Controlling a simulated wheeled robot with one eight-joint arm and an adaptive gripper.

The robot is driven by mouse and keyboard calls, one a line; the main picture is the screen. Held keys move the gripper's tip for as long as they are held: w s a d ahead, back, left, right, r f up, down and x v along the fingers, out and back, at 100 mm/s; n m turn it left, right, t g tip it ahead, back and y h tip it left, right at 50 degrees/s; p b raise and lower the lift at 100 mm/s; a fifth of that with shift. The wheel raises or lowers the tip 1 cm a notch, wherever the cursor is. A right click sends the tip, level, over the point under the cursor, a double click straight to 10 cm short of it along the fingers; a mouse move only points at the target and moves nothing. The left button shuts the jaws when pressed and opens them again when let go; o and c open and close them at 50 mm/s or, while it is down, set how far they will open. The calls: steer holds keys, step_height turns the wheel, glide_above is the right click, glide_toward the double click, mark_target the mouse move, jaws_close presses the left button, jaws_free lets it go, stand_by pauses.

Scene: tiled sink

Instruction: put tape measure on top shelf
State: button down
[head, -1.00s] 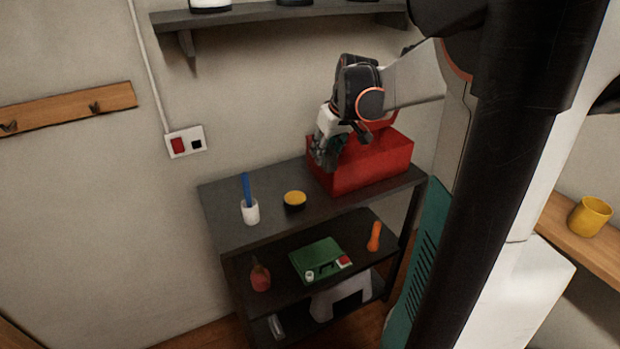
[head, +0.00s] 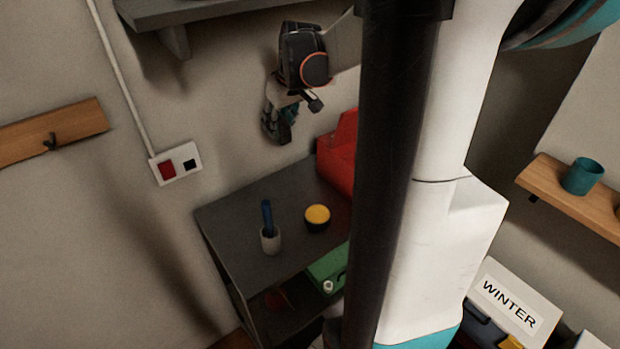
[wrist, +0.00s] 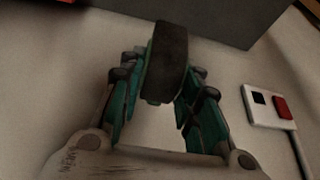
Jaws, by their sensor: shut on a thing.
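My gripper (head: 277,125) is raised in front of the wall, above the rack's dark top shelf (head: 232,217). In the wrist view my gripper (wrist: 158,90) is shut on a dark, round-edged thing, which I take to be the tape measure (wrist: 166,60), seen edge-on. The held thing is hard to make out in the head view. A round black thing with a yellow top (head: 317,217) rests on the rack's top. Part of a dark wall shelf (head: 190,10) shows above the gripper, cut off by the picture's edge.
A red box (head: 338,155) stands on the rack's top, partly hidden by my column. A switch plate (head: 176,164) and a hook rail (head: 55,135) are on the wall. The rack's back left is bare.

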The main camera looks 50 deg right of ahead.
step_height(320, 180, down, 20)
steer(key=b, duration=0.5)
steer(key=shift+r+b, duration=0.15)
steer(key=shift+b, duration=0.25)
steer(key=c, duration=1.2)
jaws_free()
steer(key=p+v, duration=0.3)
steer(key=v, duration=0.9)
steer(key=shift+a+p, duration=0.1)
steer(key=shift+p, duration=0.25)
